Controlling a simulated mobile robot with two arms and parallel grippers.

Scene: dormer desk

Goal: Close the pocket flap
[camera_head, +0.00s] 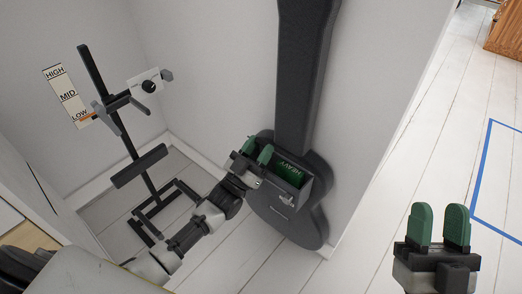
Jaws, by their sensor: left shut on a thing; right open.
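A black guitar case (305,75) leans upright against the wall in the corner. On its body is an open pocket (308,190) with a green item or lining marked HEAVY (294,168) inside. A small metal catch (287,201) shows on the pocket's front. My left gripper (257,150), with green fingertips, is at the pocket's upper left. It is shut on what looks like the pocket flap, mostly hidden by the fingers. My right gripper (438,226) is open and empty at the lower right, away from the case.
A HIGH/MID/LOW label (67,96) is on the wall. Blue tape (481,180) marks the white plank floor at right, which is clear. A wooden cabinet (506,32) is at the far right.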

